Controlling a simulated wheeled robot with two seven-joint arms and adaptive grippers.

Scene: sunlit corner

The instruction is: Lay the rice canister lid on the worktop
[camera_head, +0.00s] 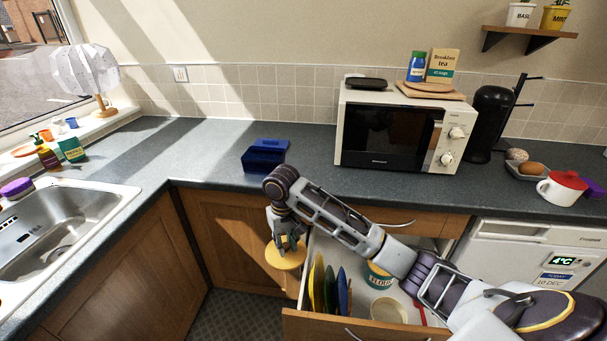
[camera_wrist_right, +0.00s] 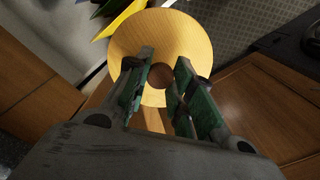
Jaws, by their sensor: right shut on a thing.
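My right gripper (camera_head: 287,243) is shut on the rice canister lid (camera_head: 286,262), a round, pale yellow wooden disc. It holds the lid in the air beside the open drawer, in front of the worktop's (camera_head: 200,150) front edge. In the right wrist view the lid (camera_wrist_right: 190,38) lies beyond the fingers (camera_wrist_right: 158,92), which close around its middle. A canister with a teal label (camera_head: 379,276) stands in the drawer, partly behind my right arm; I cannot read its label for certain. My left gripper is not in view.
The open drawer (camera_head: 305,322) holds upright plates (camera_head: 328,288) and a pale round container (camera_head: 388,311). A blue box (camera_head: 264,158) stands on the worktop near the white microwave (camera_head: 352,120). The worktop left of the box is clear up to the sink (camera_head: 75,215).

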